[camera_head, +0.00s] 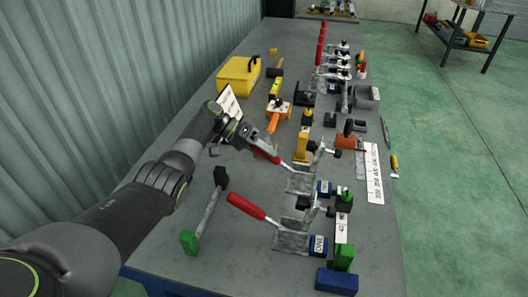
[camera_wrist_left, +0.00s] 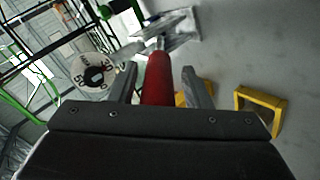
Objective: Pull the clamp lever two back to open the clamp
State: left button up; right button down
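Clamp two (camera_head: 300,182) is a grey metal clamp beside a small blue block labelled TWO (camera_head: 324,187). Its lever has a red handle (camera_head: 273,159) that points left and up toward my left gripper (camera_head: 262,148). In the left wrist view the red handle (camera_wrist_left: 157,78) lies between the two fingers of my left gripper (camera_wrist_left: 160,85). The fingers are open, with a narrow gap showing on each side of the handle. Clamp one (camera_head: 290,240) stands nearer, with its red handle (camera_head: 245,206) pointing left and up. My right gripper is not in view.
A green-ended bar (camera_head: 207,215) lies left of the clamps. A yellow case (camera_head: 238,76), an orange tool (camera_head: 277,115) and more red-handled clamps (camera_head: 321,45) are farther back. A white ruler-like plate (camera_head: 374,175) lies right.

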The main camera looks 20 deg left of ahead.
pick_arm(q)
jog(key=shift+a, duration=0.1)
jog(key=shift+a+r, duration=0.2)
jog(key=shift+a, duration=0.05)
jog(key=b+v, duration=0.4)
jog(key=v, duration=1.2)
jog(key=shift+a+r, duration=0.2)
